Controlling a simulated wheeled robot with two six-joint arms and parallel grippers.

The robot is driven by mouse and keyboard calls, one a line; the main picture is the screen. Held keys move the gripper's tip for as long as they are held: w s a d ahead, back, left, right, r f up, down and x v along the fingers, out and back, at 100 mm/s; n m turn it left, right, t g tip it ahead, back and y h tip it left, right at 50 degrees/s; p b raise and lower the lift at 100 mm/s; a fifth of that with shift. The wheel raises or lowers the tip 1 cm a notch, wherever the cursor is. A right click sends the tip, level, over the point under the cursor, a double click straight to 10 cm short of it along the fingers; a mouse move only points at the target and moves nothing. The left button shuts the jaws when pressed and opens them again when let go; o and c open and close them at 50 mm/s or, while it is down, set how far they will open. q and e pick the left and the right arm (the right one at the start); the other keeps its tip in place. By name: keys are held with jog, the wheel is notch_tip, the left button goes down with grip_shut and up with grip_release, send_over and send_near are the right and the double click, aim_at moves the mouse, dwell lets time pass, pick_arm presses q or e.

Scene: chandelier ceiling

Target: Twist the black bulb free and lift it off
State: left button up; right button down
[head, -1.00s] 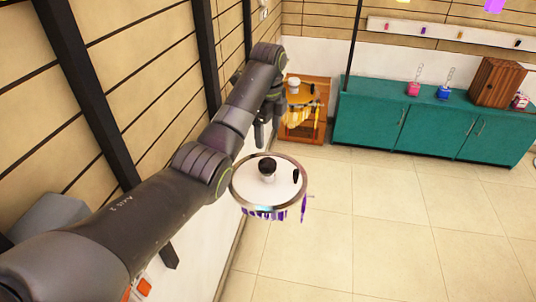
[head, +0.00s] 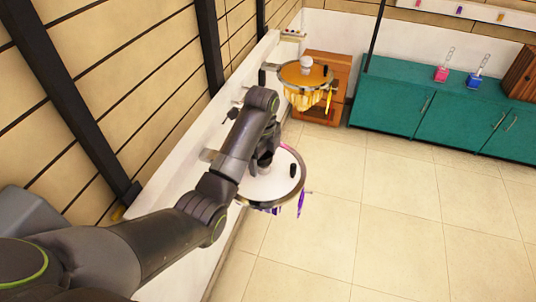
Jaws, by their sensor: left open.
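The near chandelier is a round white disc (head: 278,190) with a metal rim and purple pendants, in the lower middle of the head view. My left arm reaches over its left side. My left gripper (head: 265,164) points down over the disc, where the black bulb on its white base stood. The bulb is hidden or blends with the dark gripper, so I cannot tell whether the fingers are around it or above it. The gripper is open. A small black upright piece (head: 293,171) stands on the disc, right of the gripper. My right gripper is not in view.
An orange chandelier (head: 306,75) with a white bulb (head: 306,63) hangs farther back, before a wooden cabinet (head: 341,70). Teal cabinets (head: 445,118) with pink and blue items stand at the right. A panelled wall runs close along the left. The tiled floor is clear.

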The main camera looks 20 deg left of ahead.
pick_arm(q)
jog(key=shift+s+f, duration=0.1)
jog(key=shift+s, duration=0.15)
jog(key=c, duration=1.1)
jog(key=shift+o, duration=0.2)
jog(key=shift+n, duration=1.9)
jog(key=shift+n, duration=1.9)
